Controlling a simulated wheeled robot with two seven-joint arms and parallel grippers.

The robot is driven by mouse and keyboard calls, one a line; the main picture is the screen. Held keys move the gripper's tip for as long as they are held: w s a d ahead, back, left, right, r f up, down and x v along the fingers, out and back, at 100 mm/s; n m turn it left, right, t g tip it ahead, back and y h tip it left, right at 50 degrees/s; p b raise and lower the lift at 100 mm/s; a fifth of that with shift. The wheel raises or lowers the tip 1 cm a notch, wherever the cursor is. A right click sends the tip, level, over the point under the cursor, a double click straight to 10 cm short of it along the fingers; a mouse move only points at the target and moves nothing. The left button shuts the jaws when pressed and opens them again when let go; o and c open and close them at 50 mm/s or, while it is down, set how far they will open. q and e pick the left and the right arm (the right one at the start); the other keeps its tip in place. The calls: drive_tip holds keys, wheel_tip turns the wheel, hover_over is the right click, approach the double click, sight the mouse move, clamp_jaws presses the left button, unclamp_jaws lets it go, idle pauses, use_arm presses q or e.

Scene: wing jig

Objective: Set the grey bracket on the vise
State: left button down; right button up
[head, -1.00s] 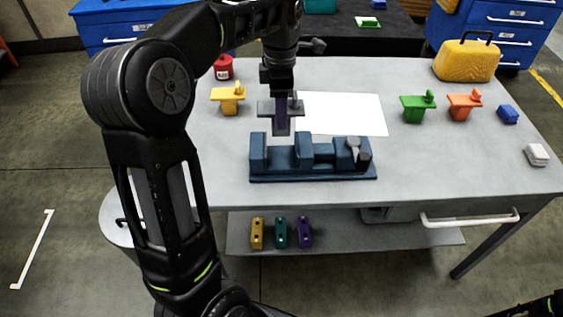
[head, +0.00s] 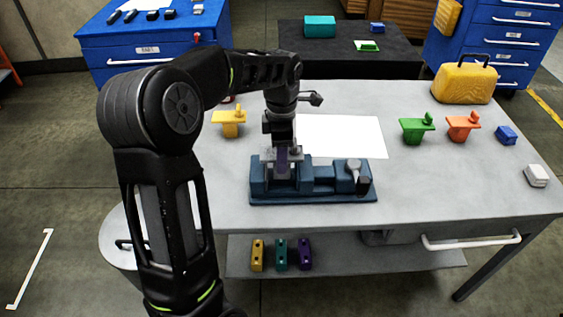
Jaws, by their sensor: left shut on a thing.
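The blue vise (head: 325,188) stands near the front edge of the grey table, its jaws toward the left end and a grey-tipped handle at the right. My left gripper (head: 283,154) points straight down over the vise's left part. It is shut on the grey bracket (head: 284,171), a T-shaped piece with a flat top and a stem below. The stem is upright and down at the gap between the jaws; its lower end is partly hidden, so I cannot tell whether it touches the vise. My right gripper is out of view.
Similar yellow (head: 229,121), green (head: 416,129) and orange (head: 462,126) brackets stand on the table (head: 440,180). A white sheet (head: 345,137) lies behind the vise. A yellow case (head: 464,83) is at the back right. Colored blocks (head: 281,256) sit on the lower shelf.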

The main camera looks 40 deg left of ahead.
use_arm(q)
drive_tip(key=shift+f, duration=1.45)
drive_tip(key=shift+f, duration=0.2)
drive_tip(key=c, duration=0.6)
unclamp_jaws()
drive_tip(key=shift+r, duration=0.1)
wheel_tip(320, 180, up, 12)
drive_tip(key=shift+r, duration=0.1)
